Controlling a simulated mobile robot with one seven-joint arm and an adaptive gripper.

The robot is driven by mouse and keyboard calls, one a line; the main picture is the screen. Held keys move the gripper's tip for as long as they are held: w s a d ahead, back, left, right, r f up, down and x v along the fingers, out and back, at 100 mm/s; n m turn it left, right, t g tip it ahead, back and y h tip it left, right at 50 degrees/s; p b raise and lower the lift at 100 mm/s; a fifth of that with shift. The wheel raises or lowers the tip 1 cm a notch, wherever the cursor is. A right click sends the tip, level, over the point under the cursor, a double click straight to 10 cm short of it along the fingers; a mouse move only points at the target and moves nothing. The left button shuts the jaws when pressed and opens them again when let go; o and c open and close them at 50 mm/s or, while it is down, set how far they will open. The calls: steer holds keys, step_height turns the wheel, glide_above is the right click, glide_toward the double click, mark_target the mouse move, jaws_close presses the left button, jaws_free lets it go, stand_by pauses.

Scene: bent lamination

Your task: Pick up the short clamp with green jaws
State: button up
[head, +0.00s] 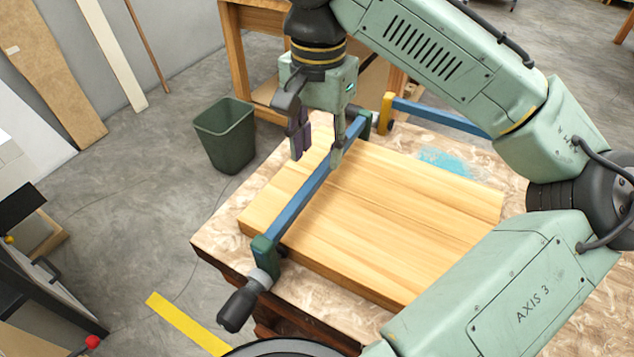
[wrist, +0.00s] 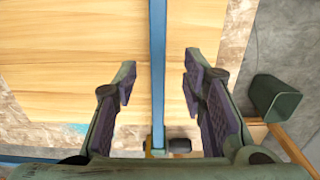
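The clamp with green jaws (head: 305,196) lies across the light wooden panel in the head view. It has a blue bar, a green jaw at each end and a black handle (head: 238,307) past the panel's near edge. In the wrist view its blue bar (wrist: 158,60) runs upright in the picture between my fingers. My gripper (head: 319,158) is over the bar, toward the far jaw, pointing down. Its two purple-padded fingers (wrist: 158,84) are open, one on each side of the bar, with gaps showing. How far the fingertips are above the panel is hard to tell.
A second clamp with a yellow jaw (head: 386,112) and blue bar (head: 440,117) lies behind the panel. The wooden panel (head: 400,215) rests on a worn table (head: 218,235) with a blue stain. A green bin (head: 226,135) stands on the floor left of it.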

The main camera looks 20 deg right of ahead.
mark_target(317, 173)
steer(key=f, duration=0.3)
steer(key=f+p, duration=0.1)
steer(key=f, duration=0.1)
steer(key=shift+s+a+f, duration=0.15)
steer(key=shift+s+f, duration=0.15)
steer(key=shift+c, duration=0.3)
jaws_close()
